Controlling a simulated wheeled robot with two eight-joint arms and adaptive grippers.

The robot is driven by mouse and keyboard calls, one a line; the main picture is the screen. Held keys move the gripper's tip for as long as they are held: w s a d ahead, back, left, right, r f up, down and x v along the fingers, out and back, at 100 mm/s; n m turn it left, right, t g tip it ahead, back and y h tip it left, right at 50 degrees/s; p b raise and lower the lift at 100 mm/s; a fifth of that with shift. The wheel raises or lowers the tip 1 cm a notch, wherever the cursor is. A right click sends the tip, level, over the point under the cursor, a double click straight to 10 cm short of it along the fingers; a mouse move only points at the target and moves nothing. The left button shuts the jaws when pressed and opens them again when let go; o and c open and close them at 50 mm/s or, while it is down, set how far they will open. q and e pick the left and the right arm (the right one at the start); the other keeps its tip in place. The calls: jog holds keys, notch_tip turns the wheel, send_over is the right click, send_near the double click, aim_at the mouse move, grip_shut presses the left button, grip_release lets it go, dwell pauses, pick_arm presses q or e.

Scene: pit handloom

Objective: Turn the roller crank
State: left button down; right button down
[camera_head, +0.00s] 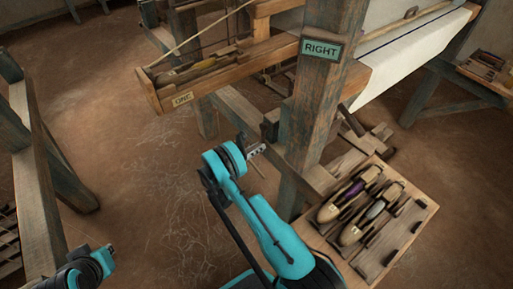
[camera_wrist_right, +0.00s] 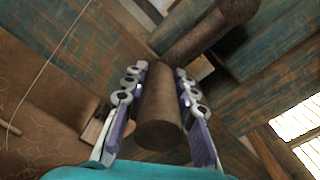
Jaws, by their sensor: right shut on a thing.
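The roller crank's brown round handle (camera_wrist_right: 160,112) lies between the two fingers of my right gripper (camera_wrist_right: 161,78) in the right wrist view, with pads against both sides. A second brown round bar (camera_wrist_right: 212,28) of the crank runs off to the upper right there. In the head view my right gripper (camera_head: 256,150) is beside the loom post marked RIGHT (camera_head: 321,49), at its left side. The crank handle is too small and covered to make out there. Part of my left arm's end (camera_head: 95,264) shows at the lower left; its finger state is unclear.
A wooden tray marked ONE (camera_head: 182,98) juts out left of the post, above my right gripper. A low wooden board with shuttles (camera_head: 352,234) stands right of my right arm. A wooden beam (camera_head: 36,175) is at the left. Bare floor (camera_head: 130,165) lies between.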

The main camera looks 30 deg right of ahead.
jog(key=shift+s+d+r, duration=0.1)
jog(key=shift+s+r, duration=0.05)
jog(key=shift+s, duration=0.15)
jog(key=c, duration=1.2)
grip_release()
jog(key=shift+s+r, duration=0.1)
jog(key=shift+a, duration=0.4)
jog(key=a, duration=1.1)
jog(key=shift+s, duration=0.4)
jog(key=shift+a, duration=0.1)
